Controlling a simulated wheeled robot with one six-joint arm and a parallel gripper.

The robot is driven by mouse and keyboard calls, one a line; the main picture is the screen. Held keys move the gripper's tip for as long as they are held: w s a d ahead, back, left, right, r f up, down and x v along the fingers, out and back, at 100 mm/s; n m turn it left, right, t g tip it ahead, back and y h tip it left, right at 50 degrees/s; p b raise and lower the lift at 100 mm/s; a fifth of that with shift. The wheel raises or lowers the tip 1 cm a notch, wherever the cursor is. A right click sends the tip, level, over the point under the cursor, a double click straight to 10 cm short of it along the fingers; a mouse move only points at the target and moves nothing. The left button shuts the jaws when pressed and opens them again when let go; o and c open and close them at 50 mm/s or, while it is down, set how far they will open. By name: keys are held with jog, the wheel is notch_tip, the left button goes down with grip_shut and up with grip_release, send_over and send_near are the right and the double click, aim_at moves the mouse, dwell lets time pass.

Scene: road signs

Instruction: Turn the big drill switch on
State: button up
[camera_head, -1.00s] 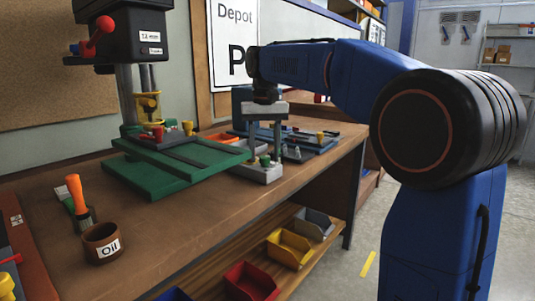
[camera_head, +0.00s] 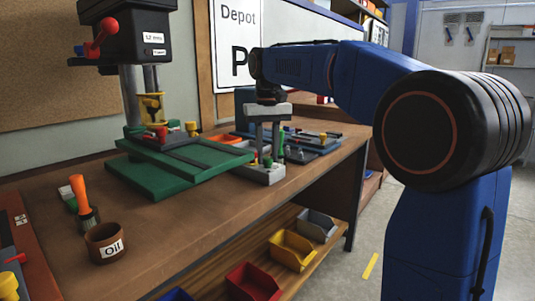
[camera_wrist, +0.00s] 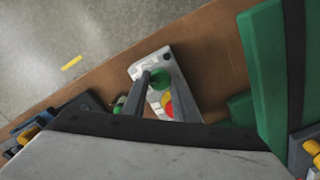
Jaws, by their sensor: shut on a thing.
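The big drill (camera_head: 127,35) stands at the left of the workbench, with a black head, a red-knobbed lever and a green base plate (camera_head: 175,165). A light grey switch box (camera_head: 262,174) lies on the bench to the right of the base plate. In the wrist view, the box (camera_wrist: 150,63) carries a green knob (camera_wrist: 160,79) and a red-and-yellow knob (camera_wrist: 168,103). My gripper (camera_head: 267,155) points down over the box. Its fingers (camera_wrist: 158,77) are shut on the green knob, which shows between the tips. Their exact contact is partly hidden.
An oil pot (camera_head: 105,243) and an orange-handled brush (camera_head: 81,200) stand at the front left. A green-handled tool (camera_head: 281,142) and a blue machine (camera_head: 313,143) are close beside and behind my gripper. Coloured bins (camera_head: 291,249) sit on the lower shelf.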

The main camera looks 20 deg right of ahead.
jog(key=n, duration=0.5)
jog(key=shift+n, duration=2.5)
jog(key=o, duration=1.1)
jog(key=shift+c, duration=0.2)
jog(key=shift+r, duration=0.1)
